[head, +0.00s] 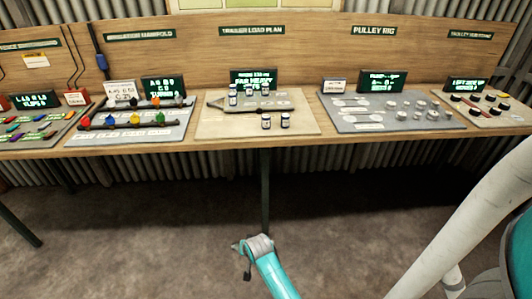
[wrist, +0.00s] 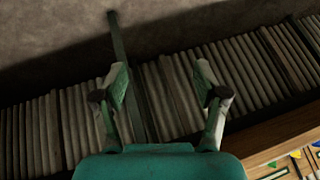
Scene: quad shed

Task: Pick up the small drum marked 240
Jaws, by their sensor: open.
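Several small dark drums with pale labels stand at the trailer load plan station in the head view. Three are at the back around a dark trailer-shaped plate, one of them at its left end (head: 233,96). Two more, a left front drum (head: 266,121) and a right front drum (head: 285,120), stand at the front of the beige board (head: 222,126). The labels are too small to read, so I cannot tell which is 240. My gripper (wrist: 160,88) is open and empty in the wrist view, facing corrugated wall and floor, well away from the drums.
The long wooden bench (head: 190,146) also carries the irrigation manifold board (head: 92,143) on the left and the pulley rig board (head: 345,127) on the right. A display (head: 253,77) stands behind the drums. The floor before the bench is clear.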

